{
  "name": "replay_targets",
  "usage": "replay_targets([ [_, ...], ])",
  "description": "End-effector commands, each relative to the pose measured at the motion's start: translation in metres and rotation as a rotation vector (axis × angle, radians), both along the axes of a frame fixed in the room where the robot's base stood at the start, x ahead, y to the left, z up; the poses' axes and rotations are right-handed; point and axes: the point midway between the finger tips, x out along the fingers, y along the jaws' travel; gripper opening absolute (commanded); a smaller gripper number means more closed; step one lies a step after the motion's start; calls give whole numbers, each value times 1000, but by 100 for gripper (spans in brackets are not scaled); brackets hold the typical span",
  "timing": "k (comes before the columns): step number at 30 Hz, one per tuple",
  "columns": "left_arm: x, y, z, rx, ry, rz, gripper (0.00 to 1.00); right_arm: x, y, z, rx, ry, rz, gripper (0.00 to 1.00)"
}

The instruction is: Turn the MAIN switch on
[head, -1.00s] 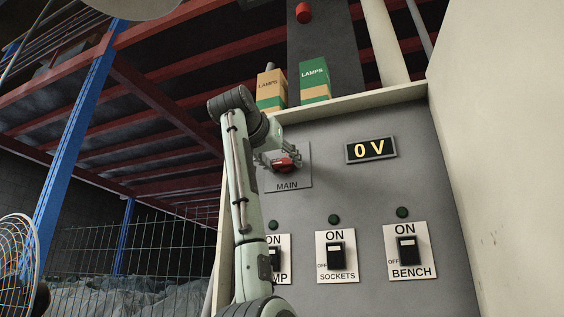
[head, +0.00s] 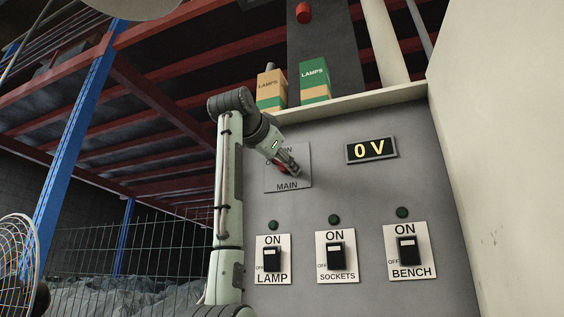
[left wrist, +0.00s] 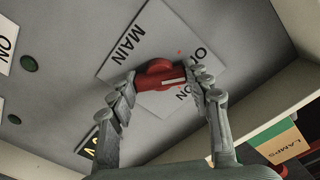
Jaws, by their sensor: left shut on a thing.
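The red MAIN knob (head: 283,169) sits on a grey plate (head: 302,180) marked MAIN, ON and OFF, at the upper left of the panel. My left gripper (head: 288,165) is at the knob and hides part of it. In the left wrist view the left gripper (left wrist: 163,84) has its fingers on both ends of the red knob (left wrist: 160,69), shut on it. The knob's white mark points right in that view, seemingly between OFF and ON. The voltage display (head: 371,149) reads 0 V. My right gripper is not in view.
Below are the LAMP (head: 272,259), SOCKETS (head: 336,255) and BENCH (head: 408,250) switches, each under a dark lamp. Two LAMPS boxes (head: 314,80) stand on the ledge above. A pale wall (head: 505,130) rises on the right. A wire fence is at the left.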

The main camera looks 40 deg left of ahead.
Motion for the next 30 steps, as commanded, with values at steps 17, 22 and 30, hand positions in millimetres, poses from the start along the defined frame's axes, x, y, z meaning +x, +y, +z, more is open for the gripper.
replay_targets([
  [17, 0, 1, 0, 529, 128, 2, 20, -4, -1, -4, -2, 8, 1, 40],
  [22, 0, 1, 0, 668, 162, 1, 20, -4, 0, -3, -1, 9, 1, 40],
  [30, 0, 0, 0, 830, 201, 0, 20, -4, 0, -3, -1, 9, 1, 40],
])
